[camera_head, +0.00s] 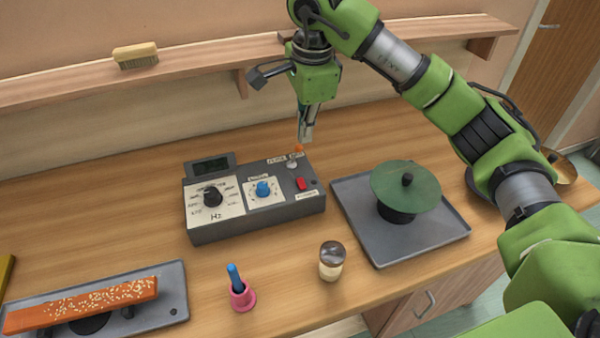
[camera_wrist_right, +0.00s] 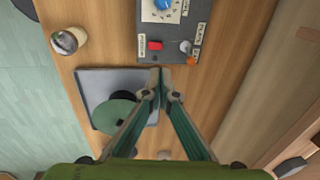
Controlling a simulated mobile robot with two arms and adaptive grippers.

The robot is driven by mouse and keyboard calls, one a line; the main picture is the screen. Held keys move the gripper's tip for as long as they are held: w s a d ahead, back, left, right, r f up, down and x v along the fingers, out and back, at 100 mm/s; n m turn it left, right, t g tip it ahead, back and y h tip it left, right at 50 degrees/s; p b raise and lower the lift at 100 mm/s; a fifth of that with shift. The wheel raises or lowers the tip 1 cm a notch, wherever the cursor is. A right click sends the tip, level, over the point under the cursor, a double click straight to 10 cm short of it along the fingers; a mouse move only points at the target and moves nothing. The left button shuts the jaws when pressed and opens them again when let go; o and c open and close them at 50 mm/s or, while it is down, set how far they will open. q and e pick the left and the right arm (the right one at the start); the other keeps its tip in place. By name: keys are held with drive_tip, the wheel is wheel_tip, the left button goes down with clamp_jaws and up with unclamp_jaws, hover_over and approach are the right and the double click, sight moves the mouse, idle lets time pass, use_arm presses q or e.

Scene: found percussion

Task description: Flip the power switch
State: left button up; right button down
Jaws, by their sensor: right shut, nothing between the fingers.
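A grey control box (camera_head: 258,216) stands on the bench with a display, a black Hz knob and a blue knob. A red rocker switch (camera_head: 301,184) is on its right part; it also shows in the right wrist view (camera_wrist_right: 155,45). I cannot read surely which is marked power. My right gripper (camera_head: 306,138) is shut and empty, pointing down by the toggle's back right. In the wrist view its fingertips (camera_wrist_right: 160,76) look apart from both. My left gripper is not in view.
A grey tray (camera_head: 362,218) with a green disc (camera_head: 395,182) stands right of the box. A jar (camera_head: 331,262), a pink holder (camera_head: 242,296) and an orange bar on a tray (camera_head: 80,305) are in front. A shelf with a brush (camera_head: 135,56) runs behind.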

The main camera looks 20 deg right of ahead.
sight(301, 180)
drive_tip(key=f+p, duration=0.1)
drive_tip(key=f, duration=0.3)
drive_tip(key=w+f+p, duration=0.1)
drive_tip(key=f+p, duration=0.1)
drive_tip(key=f, duration=0.2)
drive_tip(key=f+p, duration=0.1)
drive_tip(key=f, duration=0.3)
drive_tip(key=shift+w+f+p, duration=0.3)
drive_tip(key=shift+w, duration=0.1)
drive_tip(key=shift+a+f, duration=0.1)
drive_tip(key=shift+f, duration=0.45)
drive_tip(key=shift+w, duration=0.1)
drive_tip(key=shift+w+f+b, duration=0.1)
drive_tip(key=shift+f+b, duration=0.25)
drive_tip(key=shift+b, duration=0.3)
drive_tip(key=shift+r, duration=0.1)
